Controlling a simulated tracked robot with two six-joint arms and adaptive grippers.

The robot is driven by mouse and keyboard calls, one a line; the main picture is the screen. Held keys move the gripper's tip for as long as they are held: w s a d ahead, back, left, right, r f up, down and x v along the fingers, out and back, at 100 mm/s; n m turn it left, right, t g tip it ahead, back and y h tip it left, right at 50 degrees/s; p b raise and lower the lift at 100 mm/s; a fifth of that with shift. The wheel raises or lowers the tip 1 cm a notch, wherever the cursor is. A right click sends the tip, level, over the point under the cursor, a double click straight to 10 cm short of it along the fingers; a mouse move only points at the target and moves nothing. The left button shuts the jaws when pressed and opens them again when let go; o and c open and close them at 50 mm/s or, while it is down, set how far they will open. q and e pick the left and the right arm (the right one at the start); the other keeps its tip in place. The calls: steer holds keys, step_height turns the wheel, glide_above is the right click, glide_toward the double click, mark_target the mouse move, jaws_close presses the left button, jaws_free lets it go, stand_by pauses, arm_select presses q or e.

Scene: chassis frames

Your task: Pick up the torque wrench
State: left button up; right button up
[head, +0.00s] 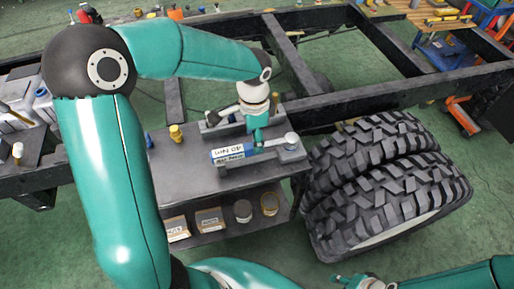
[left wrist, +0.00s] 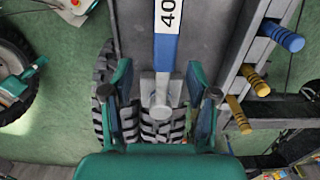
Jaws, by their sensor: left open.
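The torque wrench (head: 232,152) lies on the top of a grey tool cart (head: 190,178), with a blue and white "40 Nm" label. In the left wrist view the torque wrench (left wrist: 168,45) runs down from the label into the space between my fingers. My left gripper (head: 258,140) is over the wrench, beside its label. In the left wrist view my left gripper (left wrist: 160,75) is open, one finger on each side of the wrench's grey end. Whether the fingers touch it cannot be told. Part of my right gripper (head: 362,283) shows at the bottom edge; its jaws are unclear.
Yellow and blue handles (left wrist: 286,36) stand in a rack beside the wrench. Cups and labelled boxes (head: 208,218) sit on the cart's lower shelf. Big tyres (head: 375,175) stand right of the cart, and a dark chassis frame (head: 370,100) runs behind it.

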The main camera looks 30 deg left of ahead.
arm_select(q)
steer(key=shift+a+f, duration=0.2)
steer(key=shift+f, duration=1.2)
steer(key=shift+a+f, duration=0.15)
steer(key=shift+f, duration=1.2)
jaws_close()
